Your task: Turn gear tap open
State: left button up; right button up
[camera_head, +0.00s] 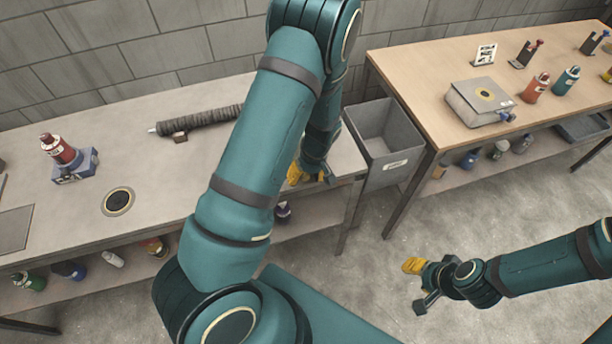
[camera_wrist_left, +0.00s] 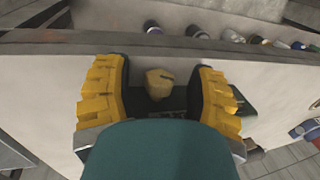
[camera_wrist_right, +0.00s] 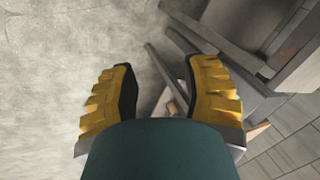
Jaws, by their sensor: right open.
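A beige rounded knob (camera_wrist_left: 160,83) with a dark notch sits on a dark base in the left wrist view, between the fingers of my left gripper (camera_wrist_left: 160,98). It looks like the gear tap, but I see no clear label. The fingers are spread, with a gap on each side of the knob. In the head view my left arm hides the knob, and my left gripper (camera_head: 308,176) shows only partly at the bench's right end. My right gripper (camera_head: 418,285) is open and empty over the bare floor, and it also shows open in the right wrist view (camera_wrist_right: 160,98).
A dark ribbed tube (camera_head: 208,117) lies at the back of the grey bench (camera_head: 110,118), partly behind my arm. A red bottle (camera_head: 60,148) stands on a blue block at left. A grey bin (camera_head: 390,175) stands between the benches. The wooden table (camera_head: 410,72) holds a grey box (camera_head: 478,100).

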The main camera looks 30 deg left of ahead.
pick_arm(q)
grip_shut()
jog(key=shift+s+a+f+t+h+b, duration=0.1)
jog(key=shift+s+f+t+h+b, duration=0.05)
jog(key=shift+t+h+b, duration=0.6)
jog(key=t+h+b, duration=0.1)
jog(key=t+b, duration=0.1)
jog(key=b, duration=0.2)
jog(key=shift+s+f+h+b, duration=0.1)
jog(key=shift+f+h+b, duration=0.05)
jog(key=shift+h+b, duration=0.25)
jog(key=shift+r+t+b, duration=0.2)
jog(key=shift+t+b, duration=0.15)
jog(key=shift+b, duration=0.25)
jog(key=shift+h, duration=0.25)
jog(key=shift+r, duration=0.1)
